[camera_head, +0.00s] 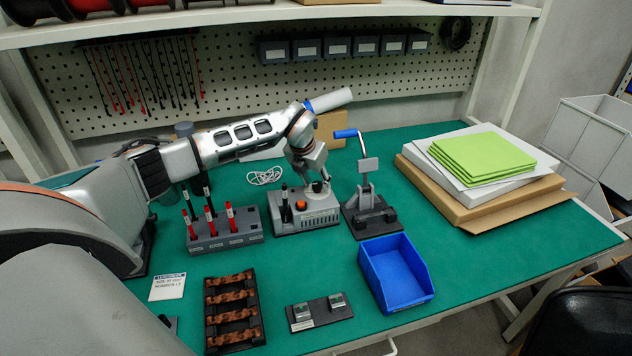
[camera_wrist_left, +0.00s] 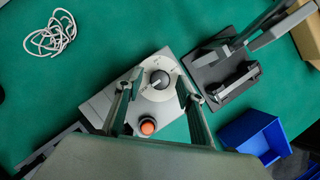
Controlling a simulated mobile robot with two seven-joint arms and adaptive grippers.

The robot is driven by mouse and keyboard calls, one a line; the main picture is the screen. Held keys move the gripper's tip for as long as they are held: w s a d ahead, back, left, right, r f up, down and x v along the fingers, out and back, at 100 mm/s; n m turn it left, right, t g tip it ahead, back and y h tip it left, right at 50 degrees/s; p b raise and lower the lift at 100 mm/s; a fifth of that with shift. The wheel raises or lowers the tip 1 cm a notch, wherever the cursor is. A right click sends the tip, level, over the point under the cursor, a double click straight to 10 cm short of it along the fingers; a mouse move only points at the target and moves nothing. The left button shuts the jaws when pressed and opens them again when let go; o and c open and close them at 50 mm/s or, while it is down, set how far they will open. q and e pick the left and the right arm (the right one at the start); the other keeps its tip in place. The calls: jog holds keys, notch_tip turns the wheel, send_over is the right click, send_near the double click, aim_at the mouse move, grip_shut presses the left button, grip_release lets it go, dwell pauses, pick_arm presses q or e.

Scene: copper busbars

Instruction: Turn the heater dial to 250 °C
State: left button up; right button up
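The grey heater box (camera_head: 318,219) stands on the green mat, right of the pen rack. In the left wrist view its dial (camera_wrist_left: 159,79) is a dark round knob with a light pointer line on a pale scale plate. The scale numbers are too small to read. My left gripper (camera_head: 317,184) reaches down over the box from above. In the left wrist view the fingers of my left gripper (camera_wrist_left: 158,84) stand apart on either side of the dial, with a visible gap to it. In the head view the gripper partly hides the dial. My right gripper is not in view.
An orange button (camera_wrist_left: 147,126) sits on the box near the dial. A press with a blue handle (camera_head: 374,215) stands close on the right. A blue bin (camera_head: 398,268), a copper bar rack (camera_head: 207,318) and a pen rack (camera_head: 228,240) are nearby. A white cable (camera_head: 264,177) lies behind.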

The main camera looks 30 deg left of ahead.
pick_arm(q)
jog(key=c, duration=1)
grip_shut()
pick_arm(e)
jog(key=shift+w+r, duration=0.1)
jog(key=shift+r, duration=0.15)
